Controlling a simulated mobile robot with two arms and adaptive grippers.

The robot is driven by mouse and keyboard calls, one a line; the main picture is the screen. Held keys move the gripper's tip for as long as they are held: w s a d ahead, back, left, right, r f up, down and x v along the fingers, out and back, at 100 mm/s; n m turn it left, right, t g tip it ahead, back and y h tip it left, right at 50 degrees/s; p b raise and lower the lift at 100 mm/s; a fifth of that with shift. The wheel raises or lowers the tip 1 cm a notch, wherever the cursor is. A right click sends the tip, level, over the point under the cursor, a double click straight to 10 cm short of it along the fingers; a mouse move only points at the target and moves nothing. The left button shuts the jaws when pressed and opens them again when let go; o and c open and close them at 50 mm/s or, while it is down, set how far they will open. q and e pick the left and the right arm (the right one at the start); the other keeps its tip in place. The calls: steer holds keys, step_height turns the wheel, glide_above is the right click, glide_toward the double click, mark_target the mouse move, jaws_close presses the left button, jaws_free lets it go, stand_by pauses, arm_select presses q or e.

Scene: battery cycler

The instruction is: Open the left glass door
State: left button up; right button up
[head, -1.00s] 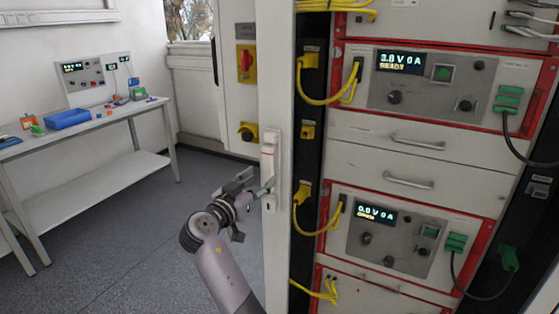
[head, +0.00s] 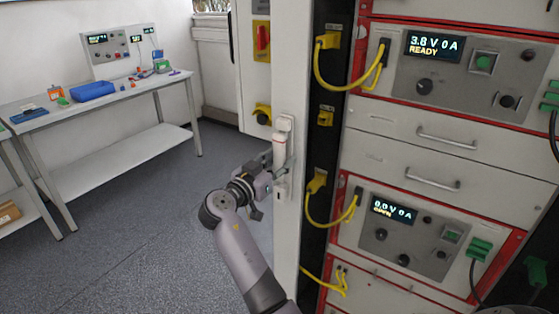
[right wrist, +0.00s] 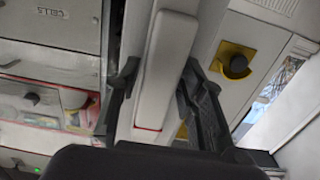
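The left glass door shows as a white upright frame (head: 290,90) at the front of the rack; I cannot make out its glass or tell whether it stands ajar. Its white handle (head: 283,145) is a long upright lever on this frame. My right gripper (head: 279,170) is at the handle's lower part. In the right wrist view the handle (right wrist: 168,65) runs between the two dark fingers of the right gripper (right wrist: 160,78). The fingers are apart, with a gap on the left side and the right finger close to the handle. My left gripper is not in view.
Behind the frame is a rack with a red-edged upper unit (head: 465,75), a lower unit (head: 410,230) and yellow cables (head: 340,80). A bench (head: 120,100) with a blue tray (head: 93,91) stands at the left wall. The grey floor (head: 140,230) between is clear.

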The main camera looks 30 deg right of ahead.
jaws_close()
stand_by(0.4)
